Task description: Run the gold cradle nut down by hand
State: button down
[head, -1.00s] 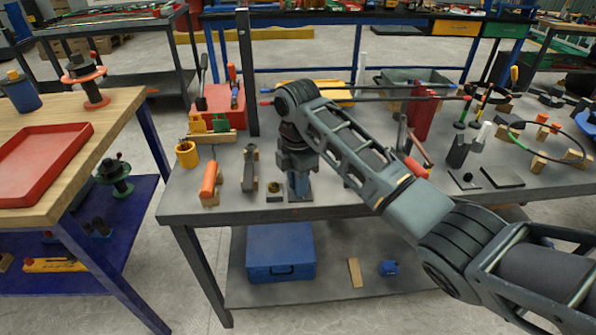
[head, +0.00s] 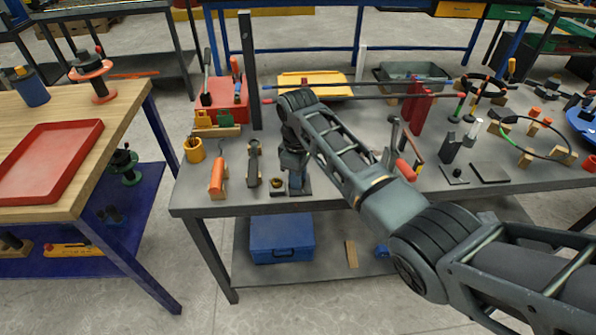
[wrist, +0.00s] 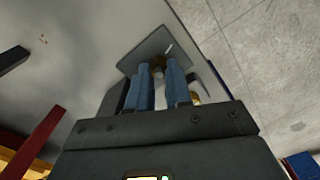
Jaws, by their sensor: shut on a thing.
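My gripper (head: 296,183) points down at the front of the grey workbench, above a small dark square plate (head: 304,190).
A small block with a brass-coloured ring (head: 277,184) stands close left of my gripper. Further left are a dark clamp-like tool (head: 254,165), an orange-handled tool (head: 217,175) and a yellow cup (head: 194,150). Long dark rods (head: 360,90) lie behind my arm. A blue case (head: 281,238) sits below.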

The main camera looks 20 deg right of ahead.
jog(key=m+p, duration=0.1)
jog(key=m, duration=0.2)
jog(key=shift+r+m, duration=0.1)
jog(key=shift+m, duration=0.3)
jog(key=m+p, duration=0.1)
jog(key=m, duration=0.2)
jog(key=shift+d+m, duration=0.1)
jog(key=shift+m, duration=0.2)
jog(key=m, duration=0.3)
jog(key=shift+d, duration=0.1)
jog(key=shift+d+m, duration=0.1)
jog(key=shift+m, duration=2)
jog(key=c, duration=1)
grip_release()
jog(key=shift+c, duration=0.2)
